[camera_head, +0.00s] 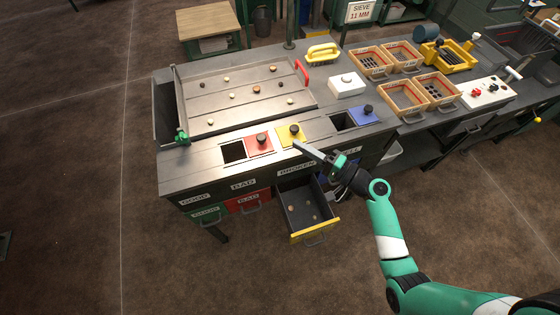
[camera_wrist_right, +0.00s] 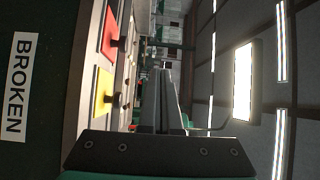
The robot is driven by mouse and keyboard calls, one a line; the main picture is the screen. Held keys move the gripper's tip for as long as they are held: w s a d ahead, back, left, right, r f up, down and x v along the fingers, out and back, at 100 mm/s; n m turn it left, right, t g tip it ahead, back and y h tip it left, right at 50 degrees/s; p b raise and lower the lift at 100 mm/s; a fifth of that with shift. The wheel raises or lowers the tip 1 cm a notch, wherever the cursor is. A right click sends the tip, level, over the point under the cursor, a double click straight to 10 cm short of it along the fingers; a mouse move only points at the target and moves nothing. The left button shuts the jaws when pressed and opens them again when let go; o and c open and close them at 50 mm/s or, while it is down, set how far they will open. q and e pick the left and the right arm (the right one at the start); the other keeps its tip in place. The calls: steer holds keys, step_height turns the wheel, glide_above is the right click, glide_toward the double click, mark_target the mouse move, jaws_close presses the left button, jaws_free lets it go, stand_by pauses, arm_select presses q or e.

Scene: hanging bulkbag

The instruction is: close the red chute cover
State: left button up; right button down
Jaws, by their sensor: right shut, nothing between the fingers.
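The red chute cover (camera_head: 257,142), a flat plate with a dark knob, lies on the bench front beside a dark square opening (camera_head: 233,151) on its left. The opening is uncovered. The red cover also shows in the right wrist view (camera_wrist_right: 109,35), at the upper left. My right gripper (camera_head: 299,146) is shut and empty. Its tips are near the front edge of the yellow cover (camera_head: 290,135), to the right of the red cover. I cannot tell whether they touch it. In the wrist view the fingers (camera_wrist_right: 163,75) are together. My left gripper is not in view.
A blue cover (camera_head: 365,115) sits right of another dark opening (camera_head: 342,121). A sorting tray (camera_head: 215,80) with several small pieces and a red handle (camera_head: 301,72) lies behind. A yellow-fronted drawer (camera_head: 314,230) stands open below. A white box (camera_head: 346,85) and several crates are farther right.

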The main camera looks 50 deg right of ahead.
steer(key=m+h+b, duration=0.1)
steer(key=h+b, duration=0.1)
glide_toward(276, 147)
step_height(276, 147, up, 3)
steer(key=s+d, duration=0.3)
steer(key=w, duration=0.3)
steer(key=w+b, duration=0.1)
steer(key=w, duration=0.5)
steer(key=shift+w+a+r+b, duration=0.15)
steer(key=shift+w+a+b, duration=0.1)
steer(key=shift+w+b, duration=0.1)
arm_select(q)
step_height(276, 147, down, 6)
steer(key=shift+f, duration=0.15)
arm_select(e)
steer(key=shift+m, duration=0.3)
steer(key=shift+w+a+r, duration=0.1)
steer(key=shift+w+a, duration=1.35)
steer(key=shift+w, duration=0.15)
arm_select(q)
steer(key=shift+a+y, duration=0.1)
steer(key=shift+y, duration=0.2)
